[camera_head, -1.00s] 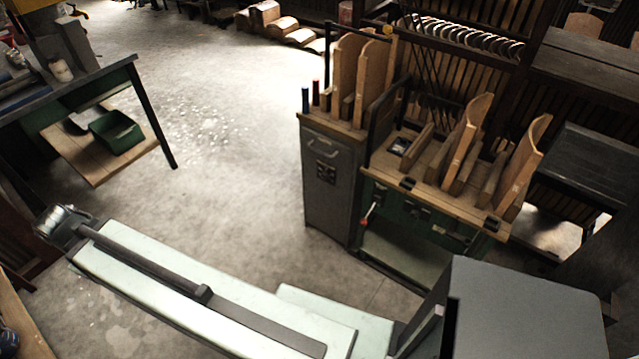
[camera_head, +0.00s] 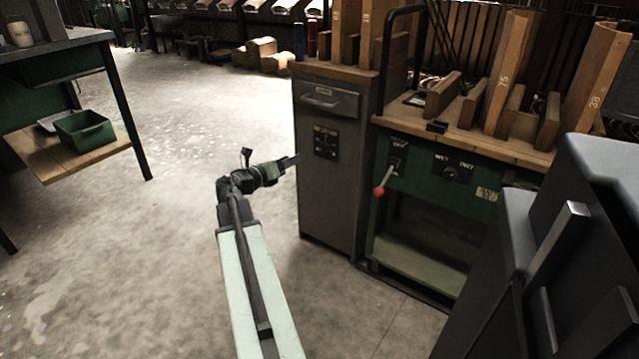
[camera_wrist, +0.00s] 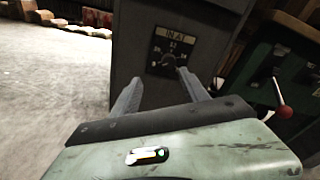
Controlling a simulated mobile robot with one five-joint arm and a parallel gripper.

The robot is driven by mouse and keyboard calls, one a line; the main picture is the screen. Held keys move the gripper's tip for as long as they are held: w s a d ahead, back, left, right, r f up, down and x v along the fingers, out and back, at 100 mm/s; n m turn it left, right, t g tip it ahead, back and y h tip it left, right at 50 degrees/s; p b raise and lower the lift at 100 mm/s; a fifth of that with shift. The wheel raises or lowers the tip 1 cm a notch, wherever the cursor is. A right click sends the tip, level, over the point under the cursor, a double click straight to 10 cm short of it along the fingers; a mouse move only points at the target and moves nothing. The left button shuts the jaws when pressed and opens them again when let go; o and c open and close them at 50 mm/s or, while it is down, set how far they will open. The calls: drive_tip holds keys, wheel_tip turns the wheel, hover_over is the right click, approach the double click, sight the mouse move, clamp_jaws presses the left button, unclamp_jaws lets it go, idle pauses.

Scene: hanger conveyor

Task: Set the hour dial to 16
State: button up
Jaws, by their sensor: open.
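The hour dial (camera_head: 326,143) is a dark round knob on a black square plate on the front of a grey metal cabinet (camera_head: 327,195). In the wrist view the dial (camera_wrist: 170,60) sits ahead, with small white markings around it that are too blurred to read surely. My gripper (camera_head: 298,158) is in front of the cabinet, just left of the dial plate in the head view. In the wrist view my gripper (camera_wrist: 168,84) has its two fingers spread and empty, with the dial between and beyond the tips. Contact with the dial cannot be seen.
A green bench (camera_head: 480,185) with a red-knobbed lever (camera_head: 380,191) and another dial (camera_head: 451,172) stands right of the cabinet. A green table (camera_head: 75,45) with a bin (camera_head: 85,130) is at left. The floor (camera_head: 190,150) between is clear.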

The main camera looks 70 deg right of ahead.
sight(323, 150)
drive_tip(key=s+d, duration=0.2)
drive_tip(key=d, duration=0.1)
drive_tip(key=s+d+f+n+b, duration=0.1)
drive_tip(key=s+d, duration=0.1)
drive_tip(key=d, duration=0.2)
drive_tip(key=s+d+n+h, duration=0.1)
drive_tip(key=s+d, duration=0.1)
drive_tip(key=d, duration=0.1)
drive_tip(key=shift+d+f+g+b, duration=0.15)
drive_tip(key=shift+f+g+b, duration=0.15)
drive_tip(key=shift+g, duration=0.1)
